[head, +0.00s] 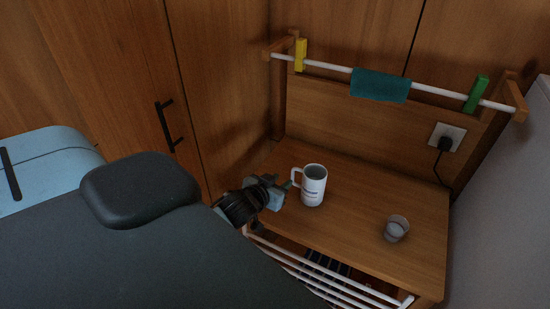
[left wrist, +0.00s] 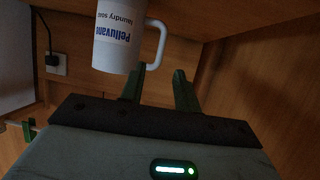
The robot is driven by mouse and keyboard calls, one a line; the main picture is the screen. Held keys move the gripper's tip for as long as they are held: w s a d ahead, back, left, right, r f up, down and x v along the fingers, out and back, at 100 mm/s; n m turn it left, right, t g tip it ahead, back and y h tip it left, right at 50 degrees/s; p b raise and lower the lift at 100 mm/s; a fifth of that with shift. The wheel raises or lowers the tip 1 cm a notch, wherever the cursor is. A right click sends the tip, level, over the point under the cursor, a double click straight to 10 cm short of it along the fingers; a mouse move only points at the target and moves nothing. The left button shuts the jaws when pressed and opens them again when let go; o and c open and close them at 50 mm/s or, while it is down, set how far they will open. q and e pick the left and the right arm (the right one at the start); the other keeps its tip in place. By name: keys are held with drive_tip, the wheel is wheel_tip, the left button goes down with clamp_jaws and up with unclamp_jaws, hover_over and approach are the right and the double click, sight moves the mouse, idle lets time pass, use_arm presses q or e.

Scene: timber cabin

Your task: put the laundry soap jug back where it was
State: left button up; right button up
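The laundry soap jug (head: 314,187) is a white mug-shaped jug with a handle on its left. It stands upright on the wooden tabletop (head: 350,225) in the head view. The left wrist view shows it upside down, with its printed label and handle (left wrist: 118,38). My left gripper (head: 287,185) is at the handle side of the jug, low over the tabletop. In the left wrist view its two green fingers (left wrist: 160,72) are apart, with the handle close to their tips. Whether a finger touches the handle is unclear. My right gripper is not in view.
A small clear cup (head: 396,229) stands to the right on the tabletop. A white rail (head: 335,67) behind carries a teal cloth (head: 380,85), a yellow clip (head: 300,55) and a green clip (head: 476,94). A plug sits in the wall socket (head: 457,136). White bars (head: 300,268) run along the front.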

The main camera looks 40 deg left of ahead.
use_arm(q)
drive_tip(key=s+d+f+m+g+h, duration=0.1)
drive_tip(key=s+d+f, duration=0.4)
drive_tip(key=s, duration=0.4)
drive_tip(key=s+d+f+m+g+h, duration=0.1)
drive_tip(key=s+d+f+g, duration=0.1)
drive_tip(key=s+d+f, duration=0.4)
drive_tip(key=s+d+f+m+g+h, duration=0.1)
drive_tip(key=s+d+f, duration=0.5)
drive_tip(key=s, duration=0.7)
drive_tip(key=shift+s+d+f+m+h, duration=0.25)
drive_tip(key=shift+f+m+h, duration=0.15)
drive_tip(key=shift+f+h, duration=0.2)
drive_tip(key=shift+w, duration=0.1)
